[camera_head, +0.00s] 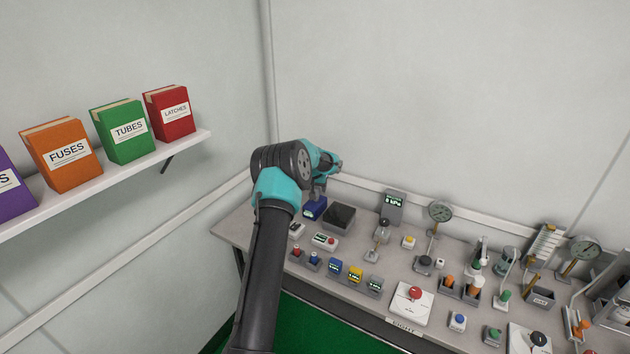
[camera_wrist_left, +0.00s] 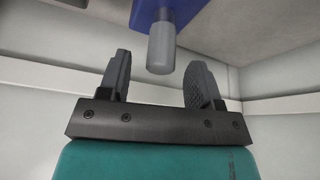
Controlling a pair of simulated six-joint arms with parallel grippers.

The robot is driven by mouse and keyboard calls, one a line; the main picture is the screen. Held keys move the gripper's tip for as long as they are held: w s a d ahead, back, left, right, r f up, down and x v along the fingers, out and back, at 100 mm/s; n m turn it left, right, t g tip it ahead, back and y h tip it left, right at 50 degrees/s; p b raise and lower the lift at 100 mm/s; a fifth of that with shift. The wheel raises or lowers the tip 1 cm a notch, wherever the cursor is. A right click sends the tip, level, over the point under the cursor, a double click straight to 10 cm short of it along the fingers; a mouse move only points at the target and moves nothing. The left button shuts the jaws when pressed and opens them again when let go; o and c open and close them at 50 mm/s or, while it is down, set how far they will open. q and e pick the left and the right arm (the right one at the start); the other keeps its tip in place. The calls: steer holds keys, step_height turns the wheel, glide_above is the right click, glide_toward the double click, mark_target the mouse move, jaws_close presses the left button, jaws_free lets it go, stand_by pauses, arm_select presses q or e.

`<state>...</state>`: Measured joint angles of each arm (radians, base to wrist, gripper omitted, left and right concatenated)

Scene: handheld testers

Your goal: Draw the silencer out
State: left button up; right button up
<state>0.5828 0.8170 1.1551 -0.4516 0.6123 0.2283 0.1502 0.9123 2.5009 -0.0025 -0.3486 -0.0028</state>
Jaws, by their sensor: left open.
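A grey cylinder (camera_wrist_left: 161,49), which looks like the silencer, sticks out of a blue block (camera_wrist_left: 184,14) at the top of the left wrist view. My left gripper (camera_wrist_left: 157,82) is open, with one finger to each side of the cylinder's line. The cylinder's free end lies near the fingertips; I cannot tell if it is between them. In the head view the left gripper (camera_head: 320,190) is just above the blue block (camera_head: 314,209) at the back left of the bench. My gripper and arm partly hide that spot, and the cylinder does not show there. My right gripper is not in view.
A dark open bin (camera_head: 340,217) stands right beside the blue block. Several testers, gauges and buttons crowd the grey bench (camera_head: 235,232) to the right. A wall shelf (camera_head: 110,177) with labelled binders is at the left. Walls close off the corner behind.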

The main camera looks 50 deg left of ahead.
mark_target(317, 190)
arm_select(q)
steer(key=shift+x, duration=1.6)
steer(key=shift+c, duration=0.4)
jaws_close()
